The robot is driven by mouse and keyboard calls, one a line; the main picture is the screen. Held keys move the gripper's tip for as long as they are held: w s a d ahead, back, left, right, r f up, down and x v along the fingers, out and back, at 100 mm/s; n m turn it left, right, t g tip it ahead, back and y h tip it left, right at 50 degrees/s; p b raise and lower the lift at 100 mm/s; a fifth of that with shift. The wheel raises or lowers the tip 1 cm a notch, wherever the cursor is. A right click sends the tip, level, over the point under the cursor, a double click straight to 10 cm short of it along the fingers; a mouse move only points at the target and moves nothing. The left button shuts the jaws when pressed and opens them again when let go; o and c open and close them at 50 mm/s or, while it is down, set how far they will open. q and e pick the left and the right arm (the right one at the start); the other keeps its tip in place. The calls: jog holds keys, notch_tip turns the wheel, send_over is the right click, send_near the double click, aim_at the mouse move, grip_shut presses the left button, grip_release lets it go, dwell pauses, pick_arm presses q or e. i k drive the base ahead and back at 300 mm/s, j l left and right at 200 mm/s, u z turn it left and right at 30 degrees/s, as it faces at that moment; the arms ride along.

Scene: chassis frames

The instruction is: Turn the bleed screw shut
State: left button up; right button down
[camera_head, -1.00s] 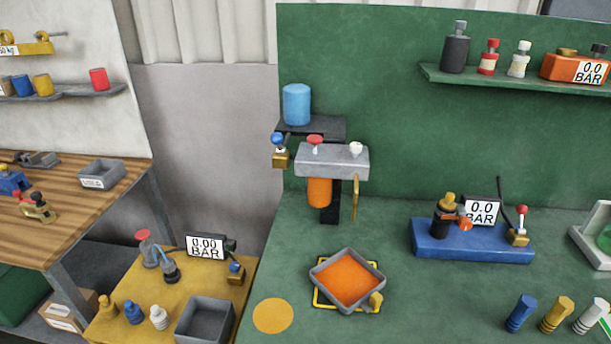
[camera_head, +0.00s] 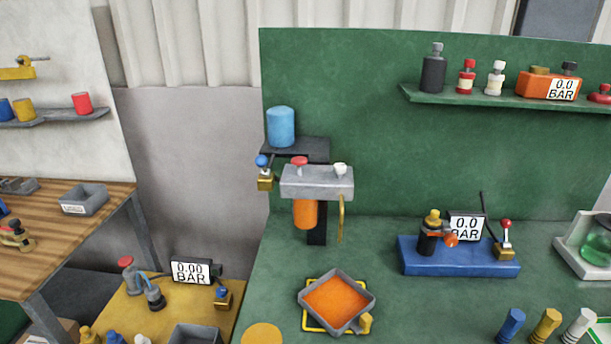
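A grey block (camera_head: 317,184) is mounted in front of the green back panel. On its top sit a red-capped knob (camera_head: 299,163) and a white screw-like knob (camera_head: 340,170); I cannot tell for sure which is the bleed screw. An orange bowl (camera_head: 305,214) hangs under the block, and a thin brass tube (camera_head: 341,219) hangs at its right end. A blue-knobbed brass valve (camera_head: 264,172) is at the left. A grey tray of orange liquid (camera_head: 337,302) stands on the bench below. Neither of my grippers shows.
A blue base (camera_head: 458,257) with a gauge and valve stands on the bench at right. Several coloured fittings stand at the front right. A yellow bench (camera_head: 222,312) is at lower left. A shelf (camera_head: 500,101) holds bottles. The bench between tray and blue base is clear.

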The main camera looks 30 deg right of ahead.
aim_at(340, 168)
jog(key=i+z, duration=0.2)
jog(key=z, duration=1.25)
